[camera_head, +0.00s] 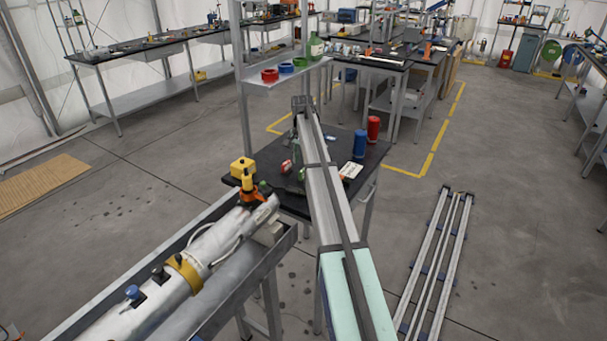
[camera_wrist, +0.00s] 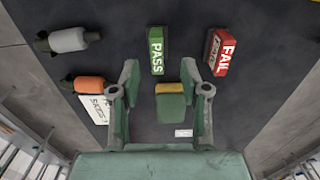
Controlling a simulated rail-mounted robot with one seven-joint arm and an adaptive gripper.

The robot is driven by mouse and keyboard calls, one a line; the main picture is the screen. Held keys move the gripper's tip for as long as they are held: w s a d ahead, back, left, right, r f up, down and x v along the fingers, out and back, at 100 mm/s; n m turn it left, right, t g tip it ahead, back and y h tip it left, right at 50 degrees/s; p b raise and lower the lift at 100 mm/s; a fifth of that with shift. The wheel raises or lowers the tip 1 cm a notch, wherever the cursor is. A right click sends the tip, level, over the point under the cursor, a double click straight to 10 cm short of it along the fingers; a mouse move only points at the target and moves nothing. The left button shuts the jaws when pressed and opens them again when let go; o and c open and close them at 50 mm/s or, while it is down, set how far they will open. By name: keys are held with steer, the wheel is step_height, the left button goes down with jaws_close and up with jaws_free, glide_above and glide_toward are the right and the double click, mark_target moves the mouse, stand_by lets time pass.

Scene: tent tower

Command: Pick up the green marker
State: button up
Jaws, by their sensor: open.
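A green block marked PASS (camera_wrist: 157,50), which I take as the green marker, lies on the dark tabletop, seen in the wrist view. A red block marked FAIL (camera_wrist: 222,51) lies to its right. My gripper (camera_wrist: 160,82) is open, its two fingers spread below the PASS block in the picture and apart from it. A green piece with a yellow-orange end (camera_wrist: 171,100) shows between the fingers; I cannot tell whether it touches them. In the head view my arm hides part of the table, and the red block (camera_head: 287,166) shows left of it.
Orange (camera_wrist: 89,85) and grey (camera_wrist: 72,39) cylinders and a white card (camera_wrist: 95,116) lie left in the wrist view. A shelf (camera_head: 285,77) stands behind.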

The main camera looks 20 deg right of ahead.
mark_target(303, 170)
steer(key=shift+s+d+f+p, duration=0.15)
steer(key=shift+f+p, duration=1)
steer(key=shift+f, duration=1.55)
jaws_close()
